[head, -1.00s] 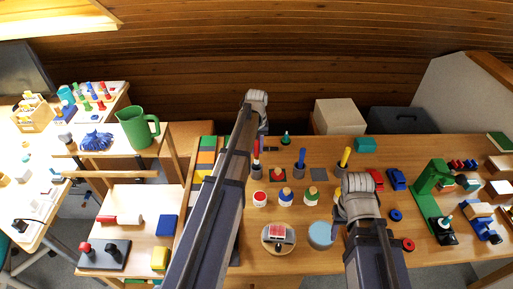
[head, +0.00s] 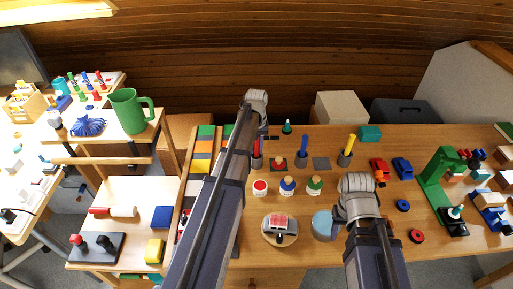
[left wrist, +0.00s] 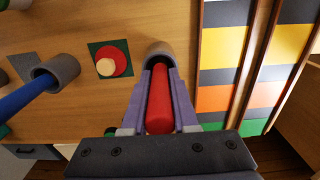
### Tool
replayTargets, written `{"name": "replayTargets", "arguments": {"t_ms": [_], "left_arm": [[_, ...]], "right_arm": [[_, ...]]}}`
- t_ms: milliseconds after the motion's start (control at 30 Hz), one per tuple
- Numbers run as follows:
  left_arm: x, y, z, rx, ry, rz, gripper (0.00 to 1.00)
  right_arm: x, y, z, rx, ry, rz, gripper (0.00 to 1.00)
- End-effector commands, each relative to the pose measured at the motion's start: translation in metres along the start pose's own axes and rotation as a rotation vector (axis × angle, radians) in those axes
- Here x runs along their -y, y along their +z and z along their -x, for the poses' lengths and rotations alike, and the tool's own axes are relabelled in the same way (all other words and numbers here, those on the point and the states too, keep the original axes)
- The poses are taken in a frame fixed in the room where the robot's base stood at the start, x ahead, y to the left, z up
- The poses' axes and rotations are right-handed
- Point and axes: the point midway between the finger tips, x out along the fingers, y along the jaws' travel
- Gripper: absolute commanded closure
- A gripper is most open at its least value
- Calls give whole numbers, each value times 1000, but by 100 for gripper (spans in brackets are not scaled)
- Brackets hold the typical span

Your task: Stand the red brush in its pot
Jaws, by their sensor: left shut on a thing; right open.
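The red brush (left wrist: 160,100) lies between the fingers of my left gripper (left wrist: 159,76), which is shut on it in the left wrist view. The far end of the brush meets the mouth of a grey pot (left wrist: 160,50); how deep it sits is hidden. In the head view the red brush (head: 256,146) stands upright over its grey pot (head: 256,163), partly behind my left arm. My right gripper (head: 358,188) is at the right, over the table, its fingers mostly hidden by its wrist; it appears empty.
A blue brush (head: 304,145) and a yellow brush (head: 350,143) stand in pots to the right. Paint bottles (head: 287,185), a light-blue cylinder (head: 322,225) and a round board (head: 292,238) are in front. A green press-like stand (head: 437,180) is at right. Coloured panels (head: 203,150) lie left.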

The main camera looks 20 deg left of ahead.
Motion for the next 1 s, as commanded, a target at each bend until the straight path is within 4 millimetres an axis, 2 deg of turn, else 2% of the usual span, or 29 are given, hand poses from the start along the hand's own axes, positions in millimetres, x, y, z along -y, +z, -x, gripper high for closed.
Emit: {"name": "replayTargets", "arguments": {"t_ms": [267, 300, 567, 1000], "left_arm": [[0, 0, 0, 0, 0, 0, 100], [0, 0, 0, 0, 0, 0, 68], [0, 0, 0, 0, 0, 0, 39], [0, 0, 6, 0, 0, 0, 38]], "right_arm": [[0, 0, 0, 0, 0, 0, 50], [0, 0, 0, 0, 0, 0, 50], [0, 0, 0, 0, 0, 0, 50], [-1, 0, 6, 0, 0, 0, 50]]}}
